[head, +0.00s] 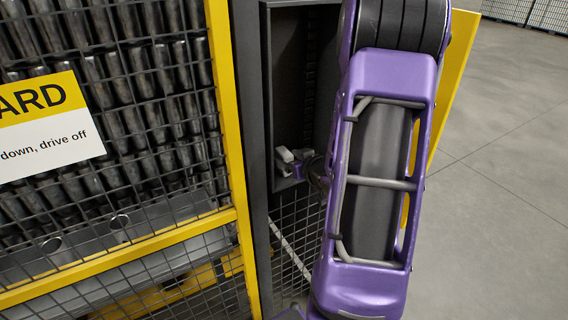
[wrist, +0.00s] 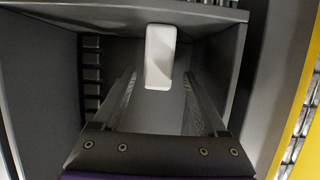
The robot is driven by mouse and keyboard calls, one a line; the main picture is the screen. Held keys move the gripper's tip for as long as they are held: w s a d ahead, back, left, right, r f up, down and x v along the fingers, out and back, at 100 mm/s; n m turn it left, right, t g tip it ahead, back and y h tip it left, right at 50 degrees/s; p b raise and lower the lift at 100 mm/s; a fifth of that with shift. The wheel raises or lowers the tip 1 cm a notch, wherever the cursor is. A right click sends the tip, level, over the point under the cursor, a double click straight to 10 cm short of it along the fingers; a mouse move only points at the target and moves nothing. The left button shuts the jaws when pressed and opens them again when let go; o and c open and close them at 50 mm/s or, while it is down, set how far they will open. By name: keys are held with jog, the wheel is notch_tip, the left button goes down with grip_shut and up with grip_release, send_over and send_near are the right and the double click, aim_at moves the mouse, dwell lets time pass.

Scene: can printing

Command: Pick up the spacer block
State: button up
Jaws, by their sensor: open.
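The spacer block, a small white block with rounded edges (wrist: 160,52), stands inside a dark grey open-fronted compartment in the wrist view. My gripper (wrist: 160,88) is open, with one finger to each side of the block's lower end and a gap on both sides. In the head view, a small pale shape that looks like the block (head: 285,155) is low in the tall dark cabinet, beside my gripper (head: 299,164). My purple arm hides part of the cabinet there, and the fingers are too small to make out.
The cabinet's side wall (head: 252,120) stands close to my gripper. A yellow-framed mesh guard (head: 228,100) with a warning sign (head: 45,125) is on the left, with rows of dark cans behind it. Open grey floor (head: 510,150) lies on the right.

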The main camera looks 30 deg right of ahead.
aim_at(279, 154)
jog(key=shift+b+x, duration=0.35)
jog(key=shift+x, duration=2.55)
jog(key=shift+d+f, duration=0.1)
jog(key=shift+d, duration=0.05)
grip_shut()
